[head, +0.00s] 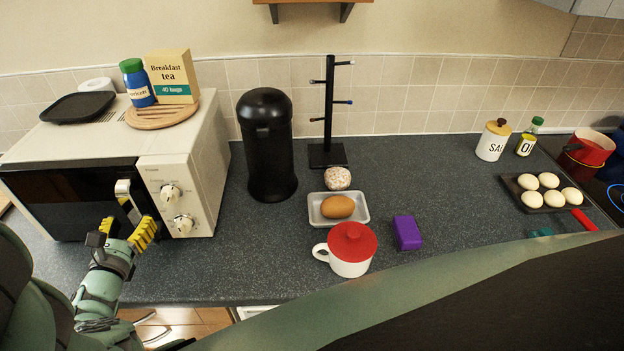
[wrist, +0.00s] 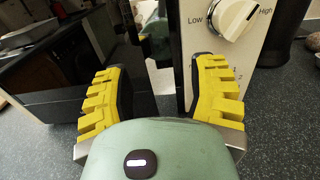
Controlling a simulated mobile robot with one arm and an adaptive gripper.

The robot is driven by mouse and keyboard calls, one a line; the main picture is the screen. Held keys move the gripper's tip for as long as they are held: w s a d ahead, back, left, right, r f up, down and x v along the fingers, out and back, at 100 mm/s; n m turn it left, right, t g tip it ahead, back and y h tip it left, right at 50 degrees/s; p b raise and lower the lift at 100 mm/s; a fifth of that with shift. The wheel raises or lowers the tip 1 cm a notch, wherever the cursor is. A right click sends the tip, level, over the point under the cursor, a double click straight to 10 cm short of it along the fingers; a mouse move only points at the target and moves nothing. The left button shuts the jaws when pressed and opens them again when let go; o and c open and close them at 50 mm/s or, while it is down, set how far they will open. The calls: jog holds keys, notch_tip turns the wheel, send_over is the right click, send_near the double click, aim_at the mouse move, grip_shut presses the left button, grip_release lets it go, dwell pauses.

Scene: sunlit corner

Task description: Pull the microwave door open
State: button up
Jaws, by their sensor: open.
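The white microwave (head: 185,150) stands at the left of the counter, its dark-fronted door (head: 70,195) looking closed. The pale upright door handle (head: 124,189) is at the door's right edge, beside the control panel with two knobs. My gripper (head: 127,231) is open in front of the handle's lower part, with its yellow-padded fingers apart. In the wrist view my gripper (wrist: 160,90) shows a finger on each side, and the handle (wrist: 162,77) appears between them, farther forward. The control panel (wrist: 218,55) is behind the right finger. I cannot tell whether either finger touches the handle.
A black tray (head: 77,106), a blue jar (head: 138,88) and a tea box (head: 173,80) on a round wooden board (head: 163,114) sit on the microwave. A black canister (head: 267,150) stands to its right.

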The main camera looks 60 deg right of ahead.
jog(key=shift+b+x, duration=0.3)
jog(key=shift+x, duration=0.5)
jog(key=shift+w+d, duration=0.25)
jog(key=shift+d, duration=0.2)
jog(key=shift+c, duration=0.3)
jog(key=shift+a, duration=0.1)
grip_shut()
